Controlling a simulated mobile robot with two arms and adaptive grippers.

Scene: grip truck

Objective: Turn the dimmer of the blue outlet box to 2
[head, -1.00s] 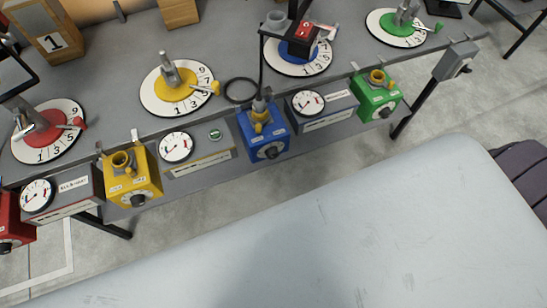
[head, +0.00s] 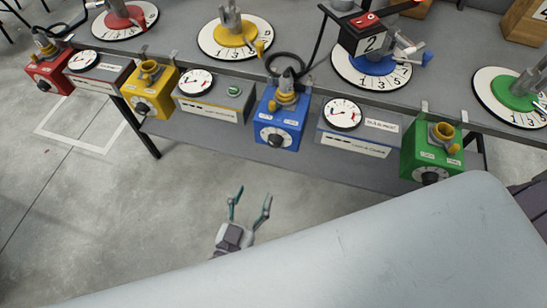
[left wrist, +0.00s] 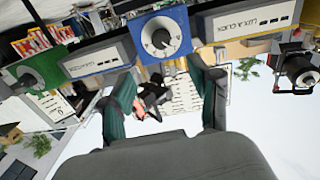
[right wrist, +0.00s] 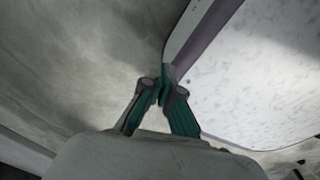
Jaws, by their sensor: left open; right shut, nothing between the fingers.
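The blue outlet box (head: 281,119) hangs on the front edge of the grey bench in the head view, with a yellow socket and dark plug on top. Its dimmer is a dark knob (head: 274,140) on a white round scale on the front face; the setting is too small to read. My left gripper (head: 250,194) is open and empty, below and in front of the box, apart from it. In the left wrist view the blue box (left wrist: 183,45) and its dial show upside down, beyond and between the open fingers (left wrist: 167,72). My right gripper (right wrist: 161,83) is shut and empty.
A yellow box (head: 152,94) and a red box (head: 47,72) hang to the left, a green box (head: 433,150) to the right. Meter units (head: 213,103) (head: 358,132) flank the blue box closely. A large pale surface (head: 380,240) fills the foreground. Floor is clear at left.

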